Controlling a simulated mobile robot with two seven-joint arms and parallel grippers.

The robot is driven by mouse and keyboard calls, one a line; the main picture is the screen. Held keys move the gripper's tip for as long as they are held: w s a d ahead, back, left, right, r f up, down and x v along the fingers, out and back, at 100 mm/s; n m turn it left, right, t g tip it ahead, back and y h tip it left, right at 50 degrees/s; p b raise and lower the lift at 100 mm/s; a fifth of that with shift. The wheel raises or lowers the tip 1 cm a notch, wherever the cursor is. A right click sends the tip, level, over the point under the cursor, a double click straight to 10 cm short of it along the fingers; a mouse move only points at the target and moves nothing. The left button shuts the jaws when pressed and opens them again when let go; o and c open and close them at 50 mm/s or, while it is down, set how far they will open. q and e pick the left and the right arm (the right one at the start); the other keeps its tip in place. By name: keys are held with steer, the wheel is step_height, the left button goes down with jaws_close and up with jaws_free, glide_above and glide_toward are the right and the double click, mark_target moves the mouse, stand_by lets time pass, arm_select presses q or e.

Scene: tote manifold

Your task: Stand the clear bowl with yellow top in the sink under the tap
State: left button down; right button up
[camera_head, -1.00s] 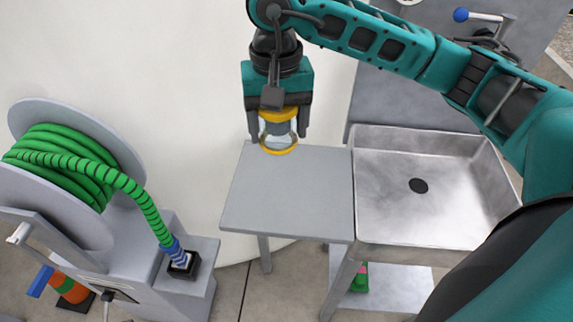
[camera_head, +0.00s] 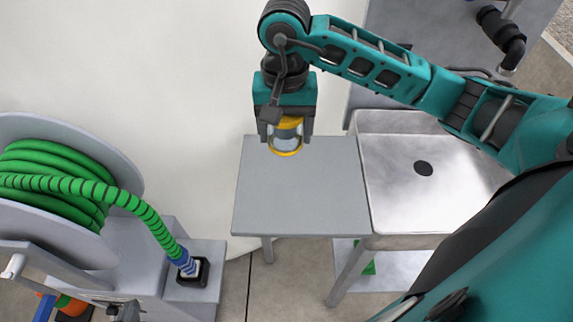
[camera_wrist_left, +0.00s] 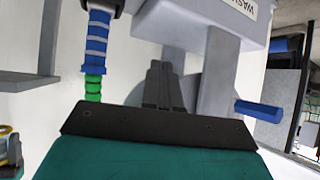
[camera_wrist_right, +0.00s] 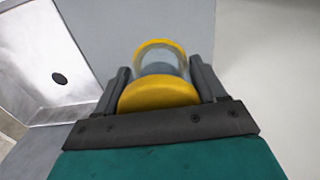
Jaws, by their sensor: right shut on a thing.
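The clear bowl with yellow top (camera_head: 287,138) has yellow rings at top and bottom and clear walls. My right gripper (camera_head: 285,130) is shut on it and holds it upright over the far edge of a grey side table; I cannot tell whether it touches the table. The right wrist view shows the bowl (camera_wrist_right: 160,75) between both fingers. The steel sink (camera_head: 410,205), with a dark drain, is right of the table. The dark tap (camera_head: 505,38) is at the upper right, partly cut off. My left gripper (camera_wrist_left: 160,85) shows in the left wrist view with its fingers together, empty.
The grey side table (camera_head: 300,200) is bare in front of the bowl and adjoins the sink. A hose reel with green hose (camera_head: 110,195) stands at the left. A large pale wall (camera_head: 180,80) rises behind. The sink basin looks empty.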

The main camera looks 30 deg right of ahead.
mark_target(285, 179)
step_height(285, 179, down, 11)
steer(key=shift+f, duration=0.1)
stand_by(0.3)
steer(key=shift+f, duration=0.1)
steer(key=o, duration=1.1)
